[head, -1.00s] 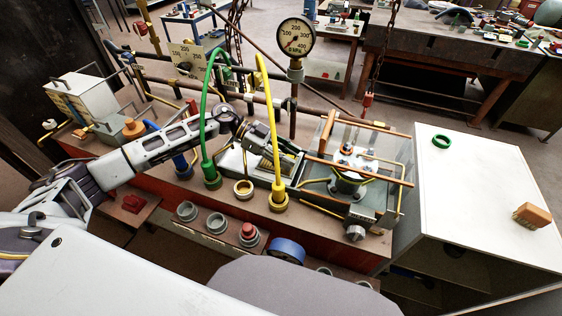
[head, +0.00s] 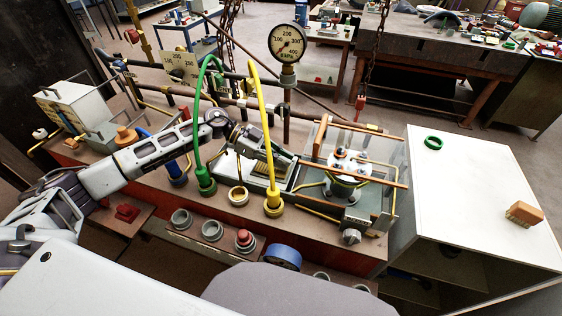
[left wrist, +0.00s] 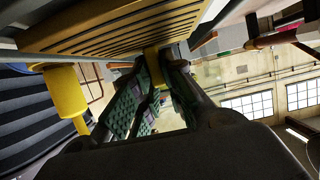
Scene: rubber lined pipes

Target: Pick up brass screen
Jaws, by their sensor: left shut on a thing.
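The brass screen (left wrist: 115,32) is a slatted yellow-brown plate across the top of the left wrist view. In the head view, a small slatted part of the brass screen (head: 261,169) shows at the grey tray (head: 228,168), beneath my left gripper (head: 284,160). In the left wrist view, my left gripper (left wrist: 151,68) has its green-padded fingers shut on a yellow tab (left wrist: 152,55) by the screen. The arm and gripper hide part of the screen, and I cannot tell whether it is clear of the tray. My right gripper is not in view.
A green hose (head: 199,130) and a yellow hose (head: 265,125) arch close around my left gripper. A clear-walled box (head: 392,160) with copper bars stands right of the tray. A pressure gauge (head: 288,43) rises behind. The white cabinet top (head: 470,190) is mostly free.

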